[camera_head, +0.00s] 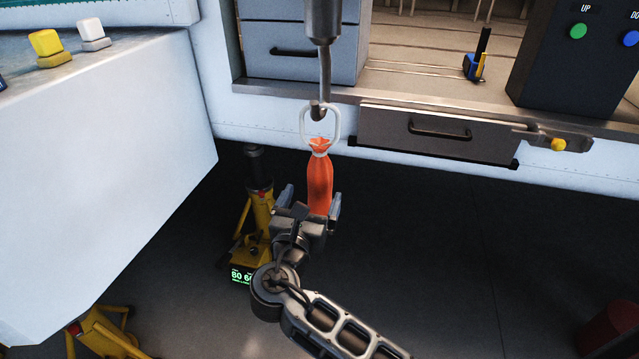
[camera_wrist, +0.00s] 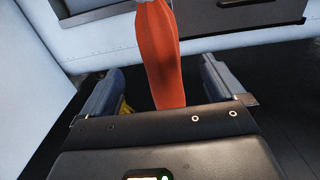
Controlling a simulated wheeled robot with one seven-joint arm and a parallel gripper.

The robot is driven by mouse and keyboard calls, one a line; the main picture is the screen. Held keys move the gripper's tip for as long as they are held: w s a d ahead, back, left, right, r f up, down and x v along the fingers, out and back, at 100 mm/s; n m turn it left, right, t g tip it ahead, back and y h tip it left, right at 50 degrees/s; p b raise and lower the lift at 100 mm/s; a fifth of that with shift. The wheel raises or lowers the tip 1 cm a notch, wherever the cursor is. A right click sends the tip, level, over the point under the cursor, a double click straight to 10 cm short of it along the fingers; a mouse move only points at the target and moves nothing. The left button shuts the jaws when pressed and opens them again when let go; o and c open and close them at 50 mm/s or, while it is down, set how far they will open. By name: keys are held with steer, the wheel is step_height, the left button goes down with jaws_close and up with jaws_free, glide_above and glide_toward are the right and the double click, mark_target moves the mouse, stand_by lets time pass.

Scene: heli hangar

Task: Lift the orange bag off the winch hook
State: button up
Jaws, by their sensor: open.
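The orange bag (camera_head: 319,183) hangs upright by a white ring (camera_head: 320,124) from the winch hook (camera_head: 318,108), at the end of a dark cable in front of the helicopter's open side. My gripper (camera_head: 312,195) is just below and around the lower part of the bag, its two fingers apart on either side of it. In the wrist view the bag (camera_wrist: 160,55) stands between the open fingers (camera_wrist: 158,88), with a gap at each side. The bag's lower end is partly hidden by my gripper's body.
A yellow jack stand (camera_head: 258,210) stands behind my gripper to the left. A white panel (camera_head: 100,150) fills the left side. A drawer (camera_head: 435,133) and a dark control box (camera_head: 570,55) are at the right. The floor at right is mostly clear.

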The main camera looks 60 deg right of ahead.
mark_target(317, 165)
steer(key=shift+p+x, duration=0.9)
steer(key=shift+x, duration=2.6)
steer(key=c, duration=1.2)
steer(key=shift+c, duration=0.5)
steer(key=shift+r, duration=0.2)
steer(key=shift+r+p, duration=0.1)
steer(key=shift+p, duration=0.2)
steer(key=shift+r+p, duration=2.3)
steer(key=shift+p, duration=0.15)
